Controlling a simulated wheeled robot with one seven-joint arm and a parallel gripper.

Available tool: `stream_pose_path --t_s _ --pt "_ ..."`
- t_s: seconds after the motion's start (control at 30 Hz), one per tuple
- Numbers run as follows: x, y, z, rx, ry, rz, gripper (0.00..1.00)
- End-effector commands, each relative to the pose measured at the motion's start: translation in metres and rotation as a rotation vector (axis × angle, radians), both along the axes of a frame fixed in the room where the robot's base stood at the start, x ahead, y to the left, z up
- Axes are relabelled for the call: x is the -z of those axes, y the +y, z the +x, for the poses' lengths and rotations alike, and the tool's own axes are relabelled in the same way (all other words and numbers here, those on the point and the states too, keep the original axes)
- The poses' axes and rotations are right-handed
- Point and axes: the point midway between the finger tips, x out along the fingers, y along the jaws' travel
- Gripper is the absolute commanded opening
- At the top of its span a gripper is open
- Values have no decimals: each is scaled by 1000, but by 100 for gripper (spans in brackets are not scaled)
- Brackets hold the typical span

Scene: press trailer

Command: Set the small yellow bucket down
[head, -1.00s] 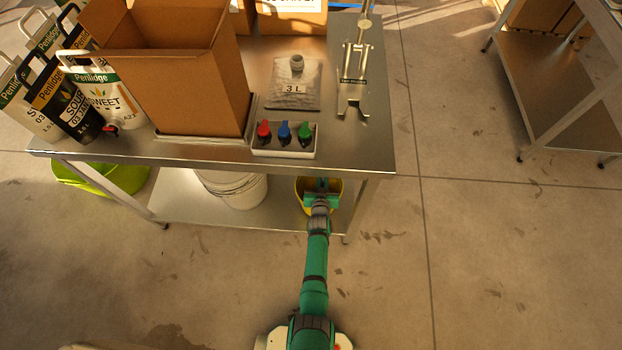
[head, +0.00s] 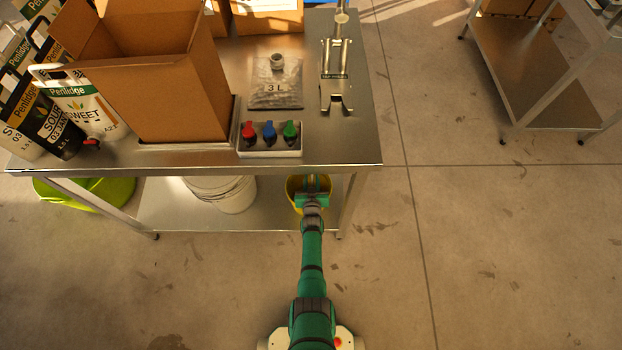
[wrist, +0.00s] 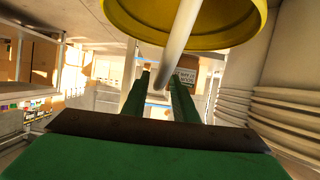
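The small yellow bucket (head: 293,186) is at the right end of the table's lower shelf, partly under the tabletop's front edge. My gripper (head: 312,188) is over it and covers its middle. In the wrist view, which appears upside down, the yellow bucket (wrist: 240,32) shows its round rim, and a pale handle bar (wrist: 178,45) runs from it to between the two green fingers. My gripper (wrist: 161,92) appears shut on that handle. The bucket's base is hidden, so I cannot tell whether it touches the shelf (head: 230,224).
A stack of white buckets (head: 225,192) stands on the shelf to the left; it shows close at the right in the wrist view (wrist: 268,75). A table leg (head: 350,205) is just right of the yellow bucket. The tabletop front edge (head: 200,169) is above my arm.

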Motion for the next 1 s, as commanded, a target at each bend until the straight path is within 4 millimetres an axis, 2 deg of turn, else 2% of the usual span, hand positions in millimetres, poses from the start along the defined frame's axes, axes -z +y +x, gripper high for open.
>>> stream_pose_path --t_s 0.33,0.47,0.8,1.0 --pt "-1 -2 0 3 0 0 29" --pt "-2 -2 -7 2 1 -1 29" --pt "-18 9 -47 -14 0 0 29" --pt "-30 6 -75 -6 1 1 29"
